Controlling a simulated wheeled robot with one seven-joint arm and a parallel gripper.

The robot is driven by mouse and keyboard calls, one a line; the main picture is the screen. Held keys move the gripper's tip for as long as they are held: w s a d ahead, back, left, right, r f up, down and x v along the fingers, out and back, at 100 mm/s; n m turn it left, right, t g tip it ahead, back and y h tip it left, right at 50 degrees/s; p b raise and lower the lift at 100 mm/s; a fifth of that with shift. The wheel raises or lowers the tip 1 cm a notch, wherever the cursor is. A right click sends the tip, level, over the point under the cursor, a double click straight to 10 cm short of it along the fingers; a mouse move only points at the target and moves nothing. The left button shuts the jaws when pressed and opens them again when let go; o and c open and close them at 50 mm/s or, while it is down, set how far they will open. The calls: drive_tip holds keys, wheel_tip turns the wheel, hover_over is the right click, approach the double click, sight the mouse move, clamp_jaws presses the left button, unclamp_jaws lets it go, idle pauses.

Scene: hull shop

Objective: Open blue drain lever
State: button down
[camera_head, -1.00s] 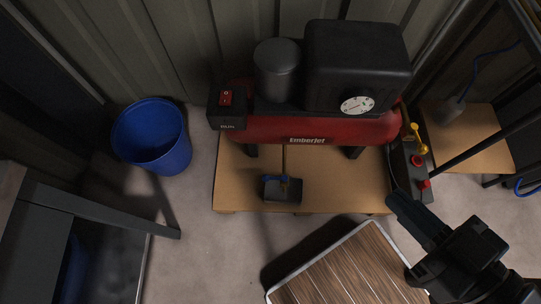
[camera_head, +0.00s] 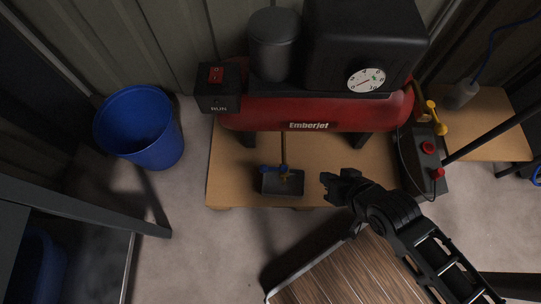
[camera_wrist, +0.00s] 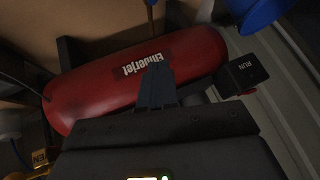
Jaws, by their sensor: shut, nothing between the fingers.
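The blue drain lever (camera_head: 271,169) sits on a small brass valve above a dark block (camera_head: 283,187), at the front of the wooden board under the compressor. It points left from the valve in the head view. My gripper (camera_head: 328,188) is shut and empty, to the right of the valve and apart from it. In the wrist view the shut fingers (camera_wrist: 156,82) show in front of the red compressor tank (camera_wrist: 137,78). The lever cannot be made out in the wrist view.
The red Emberjet compressor (camera_head: 310,113) stands behind the valve, with a black RUN switch box (camera_head: 218,90) at left. A panel with red knobs and a yellow lever (camera_head: 437,118) is at right. A blue bucket (camera_head: 140,130) stands on the floor at left. A wood-topped surface (camera_head: 345,275) is in front.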

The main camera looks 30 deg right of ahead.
drive_tip(key=w+f+m+g+b, duration=0.2)
drive_tip(key=w+f+g+b, duration=0.15)
drive_tip(key=w+f, duration=0.45)
drive_tip(key=m+g+y+b, duration=0.3)
drive_tip(key=m+g+b, duration=0.2)
drive_tip(key=b, duration=0.5)
approach(272, 169)
drive_tip(key=w+d+r, duration=0.2)
drive_tip(key=w, duration=0.1)
drive_tip(key=shift+w+a+r+m+g, duration=0.3)
drive_tip(key=shift+w+r+g, duration=0.15)
drive_tip(key=shift+w, duration=0.15)
drive_tip(key=b+x, duration=0.5)
drive_tip(key=x, duration=0.5)
drive_tip(key=shift+a, duration=0.2)
